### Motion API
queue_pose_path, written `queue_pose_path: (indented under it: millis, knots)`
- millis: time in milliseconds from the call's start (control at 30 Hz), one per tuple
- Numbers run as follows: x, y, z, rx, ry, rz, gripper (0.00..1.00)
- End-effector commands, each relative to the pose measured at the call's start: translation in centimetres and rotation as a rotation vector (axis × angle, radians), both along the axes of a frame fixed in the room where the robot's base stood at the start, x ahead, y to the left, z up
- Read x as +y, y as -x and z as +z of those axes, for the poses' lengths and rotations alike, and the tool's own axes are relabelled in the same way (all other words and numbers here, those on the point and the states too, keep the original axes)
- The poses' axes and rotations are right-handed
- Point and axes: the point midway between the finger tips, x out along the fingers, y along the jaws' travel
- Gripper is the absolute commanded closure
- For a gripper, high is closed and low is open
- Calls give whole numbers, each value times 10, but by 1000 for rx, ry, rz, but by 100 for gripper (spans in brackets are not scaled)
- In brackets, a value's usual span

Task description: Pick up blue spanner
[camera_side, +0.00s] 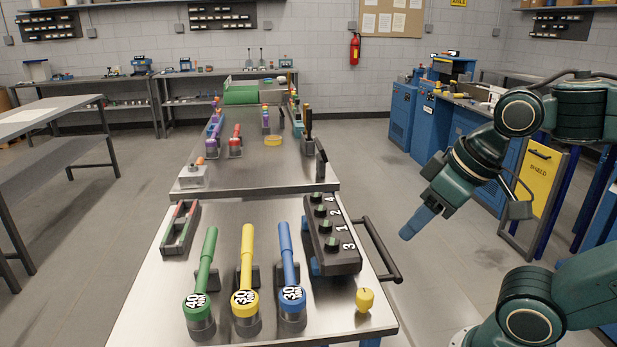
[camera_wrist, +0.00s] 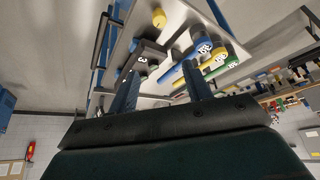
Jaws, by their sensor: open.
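The blue spanner (camera_side: 289,260), marked 30, lies on the front steel table, the rightmost of three. Its round head rests on a metal post at the near end, and its handle points away. The yellow spanner (camera_side: 247,265) is to its left and the green spanner (camera_side: 206,265), marked 40, is further left. My gripper (camera_side: 406,236) is to the right of the table, apart from every spanner. In the wrist view my gripper (camera_wrist: 160,80) shows two blue fingers spread apart with nothing between them. The blue spanner's head (camera_wrist: 202,47) shows beyond the right finger.
A black block with numbered knobs (camera_side: 333,240) stands right of the blue spanner. A dark handle rail (camera_side: 380,250) juts from the table's right edge. A yellow knob (camera_side: 364,299) is at the front right. A red-and-green tray (camera_side: 180,230) is at the left.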

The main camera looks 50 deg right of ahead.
Motion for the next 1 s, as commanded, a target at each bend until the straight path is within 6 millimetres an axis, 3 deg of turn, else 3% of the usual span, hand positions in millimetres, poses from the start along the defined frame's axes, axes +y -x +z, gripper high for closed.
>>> queue_pose_path:
  millis: [267,633,1000]
  knots:
    - [2,-25,3,24,-54,-56,51]
    - [-2,-92,-2,86,-237,-219,51]
    - [-24,-159,-23,156,-469,-410,51]
